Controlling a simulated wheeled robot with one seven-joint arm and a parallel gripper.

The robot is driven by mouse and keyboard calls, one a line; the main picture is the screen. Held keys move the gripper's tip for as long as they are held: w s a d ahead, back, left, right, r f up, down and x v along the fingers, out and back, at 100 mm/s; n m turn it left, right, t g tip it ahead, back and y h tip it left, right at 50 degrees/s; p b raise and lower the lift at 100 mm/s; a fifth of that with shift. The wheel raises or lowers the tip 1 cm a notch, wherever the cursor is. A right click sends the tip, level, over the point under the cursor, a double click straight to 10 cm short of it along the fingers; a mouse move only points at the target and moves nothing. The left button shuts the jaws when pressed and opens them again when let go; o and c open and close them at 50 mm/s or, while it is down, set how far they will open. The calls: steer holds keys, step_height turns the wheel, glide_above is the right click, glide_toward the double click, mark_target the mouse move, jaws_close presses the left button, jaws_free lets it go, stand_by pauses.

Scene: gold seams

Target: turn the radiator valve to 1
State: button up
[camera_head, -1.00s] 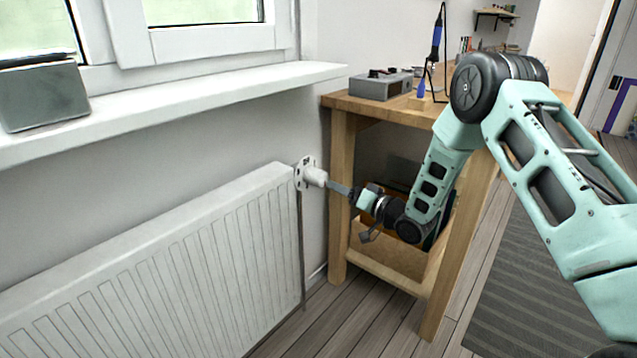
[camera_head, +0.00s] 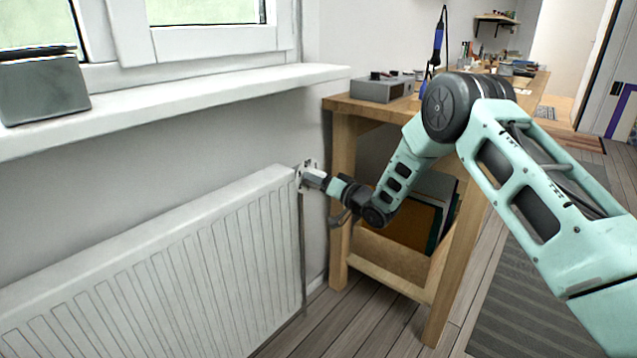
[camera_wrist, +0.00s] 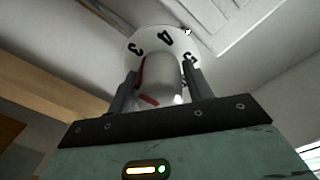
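The radiator valve (camera_head: 307,172) is at the upper right end of the white radiator (camera_head: 235,250), in front of the wall. In the wrist view its white number ring (camera_wrist: 165,42) shows 3, 4 and 5, with 4 near the top. The pale knob (camera_wrist: 163,72) carries a red mark low on its left side. My gripper (camera_head: 318,180) is at the valve, with one finger on each side of the knob in the wrist view (camera_wrist: 160,84). The fingers stand apart; firm contact with the knob does not show. The 1 is not in view.
A wooden workbench (camera_head: 340,215) stands just right of the valve, with a grey box (camera_head: 383,89) on top and boards on its lower shelf. The white window sill (camera_head: 220,95) runs above the radiator. Wooden floor (camera_head: 330,325) is free in front.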

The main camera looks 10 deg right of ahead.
steer(key=c, duration=0.5)
steer(key=shift+f+n, duration=0.1)
steer(key=shift+n, duration=0.2)
steer(key=n+b, duration=0.2)
steer(key=n, duration=0.2)
steer(key=shift+f+n, duration=0.1)
steer(key=shift+n, duration=0.3)
steer(key=n+b, duration=0.3)
steer(key=n, duration=0.3)
steer(key=shift+d+f+n+y, duration=0.1)
steer(key=shift+n+y, duration=0.2)
steer(key=n+b, duration=0.1)
steer(key=n, duration=0.2)
steer(key=n+b, duration=0.2)
steer(key=n, duration=0.1)
steer(key=shift+w+d+n+y, duration=0.15)
steer(key=shift+n+y, duration=0.15)
steer(key=n+b, duration=0.2)
steer(key=n, duration=0.2)
steer(key=shift+b, duration=0.35)
steer(key=shift+n+b, duration=0.45)
steer(key=shift+n, duration=0.55)
steer(key=shift+r, duration=0.2)
